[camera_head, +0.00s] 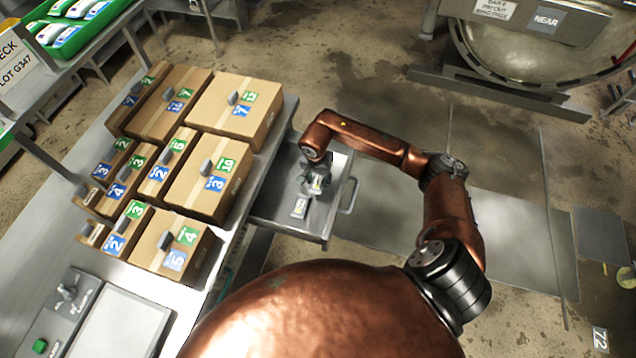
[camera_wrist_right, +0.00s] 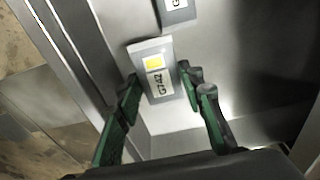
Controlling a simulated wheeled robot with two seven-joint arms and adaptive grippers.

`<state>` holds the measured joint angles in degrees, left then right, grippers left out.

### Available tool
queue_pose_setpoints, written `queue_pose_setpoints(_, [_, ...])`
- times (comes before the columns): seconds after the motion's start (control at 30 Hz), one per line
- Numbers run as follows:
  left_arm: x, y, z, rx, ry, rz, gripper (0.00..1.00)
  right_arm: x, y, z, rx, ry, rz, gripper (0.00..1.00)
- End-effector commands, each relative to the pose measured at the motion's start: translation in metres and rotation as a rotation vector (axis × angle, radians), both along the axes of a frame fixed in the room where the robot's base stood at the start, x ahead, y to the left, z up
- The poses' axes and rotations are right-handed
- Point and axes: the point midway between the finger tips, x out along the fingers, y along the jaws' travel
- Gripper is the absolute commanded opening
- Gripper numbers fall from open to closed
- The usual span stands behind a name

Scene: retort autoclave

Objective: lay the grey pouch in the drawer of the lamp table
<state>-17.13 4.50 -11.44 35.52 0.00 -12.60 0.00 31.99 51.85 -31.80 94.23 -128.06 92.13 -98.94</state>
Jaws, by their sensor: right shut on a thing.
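My right gripper (camera_head: 314,181) is over the open drawer (camera_head: 268,207), which sticks out from the side of the table. In the right wrist view the gripper (camera_wrist_right: 161,78) is shut on a grey pouch (camera_wrist_right: 155,72) with a yellow square and the label G742. The held pouch (camera_head: 318,185) also shows in the head view, partly hidden by the gripper. It is above the drawer floor; I cannot tell whether it touches. A second grey pouch (camera_head: 299,208) lies in the drawer and shows partly in the wrist view (camera_wrist_right: 178,12). My left gripper is out of view.
Several cardboard boxes (camera_head: 200,175) with grey pieces and numbered labels fill the table (camera_head: 135,277) left of the drawer. The drawer handle (camera_head: 349,196) is on its right side. A green tray (camera_head: 75,45) stands at upper left. Floor right of the drawer is clear.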

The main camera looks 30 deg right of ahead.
Motion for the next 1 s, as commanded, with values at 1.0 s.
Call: queue_pose_setpoints(1.0, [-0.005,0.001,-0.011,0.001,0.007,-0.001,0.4,-0.001,0.001,-0.034,0.001,0.002,0.002,0.41])
